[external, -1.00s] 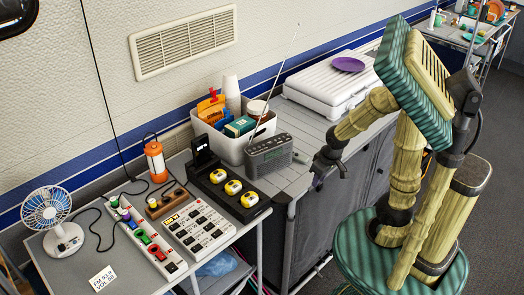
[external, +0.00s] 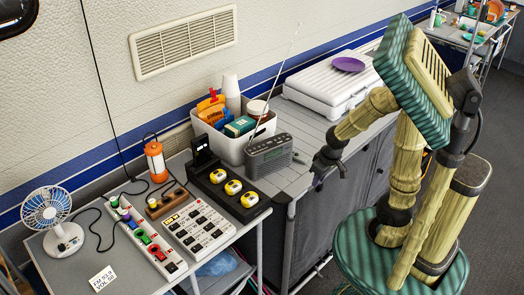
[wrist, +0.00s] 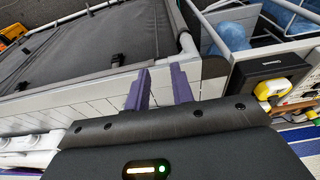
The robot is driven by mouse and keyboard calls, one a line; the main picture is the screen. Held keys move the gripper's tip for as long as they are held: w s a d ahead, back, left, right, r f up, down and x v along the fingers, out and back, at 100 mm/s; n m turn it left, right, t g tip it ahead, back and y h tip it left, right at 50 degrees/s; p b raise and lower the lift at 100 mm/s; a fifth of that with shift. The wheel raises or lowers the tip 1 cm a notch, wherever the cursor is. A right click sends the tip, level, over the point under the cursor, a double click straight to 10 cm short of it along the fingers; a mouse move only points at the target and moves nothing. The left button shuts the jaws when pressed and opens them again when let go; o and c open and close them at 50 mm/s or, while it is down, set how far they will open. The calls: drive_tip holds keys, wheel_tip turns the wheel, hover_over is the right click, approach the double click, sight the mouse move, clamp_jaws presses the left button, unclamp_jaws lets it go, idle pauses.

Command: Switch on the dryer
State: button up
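I cannot make out a dryer in these views. A white panel with several dark switches (external: 200,229) lies on the left grey table. Beside it is a white power strip (external: 150,244) with coloured plugs, including green and red ones. My gripper (external: 331,166) is over the front edge of the grey slatted counter, to the right of the switch panel and well apart from it. In the wrist view, its two purple fingers (wrist: 160,88) stand apart with nothing between them.
A grey radio (external: 269,155) with a long antenna stands between my gripper and a black tray (external: 215,193) of yellow-topped items. A white bin (external: 228,148), an orange lantern (external: 156,161) and a small fan (external: 50,215) also stand here. A white case (external: 325,90) lies behind.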

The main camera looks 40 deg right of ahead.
drive_tip(key=shift+w+r, duration=0.1)
drive_tip(key=c, duration=0.4)
drive_tip(key=w+a+r+p, duration=0.1)
drive_tip(key=w+a, duration=0.1)
drive_tip(key=w+a+r+p, duration=0.2)
drive_tip(key=w, duration=0.1)
drive_tip(key=w+a+r+p, duration=0.2)
drive_tip(key=w, duration=0.1)
drive_tip(key=shift+w, duration=0.2)
clamp_jaws()
drive_tip(key=w+a+r+g+p, duration=0.1)
drive_tip(key=w+a+r+p, duration=0.1)
drive_tip(key=a, duration=0.8)
drive_tip(key=w+a+r+y+p, duration=0.1)
drive_tip(key=w+a+p, duration=0.4)
drive_tip(key=a, duration=0.5)
drive_tip(key=w+a+r+g+p, duration=0.1)
drive_tip(key=a+p, duration=0.4)
drive_tip(key=a, duration=0.5)
drive_tip(key=shift+w+a+r+g, duration=0.35)
drive_tip(key=shift+w+r, duration=0.55)
drive_tip(key=shift+w, duration=0.3)
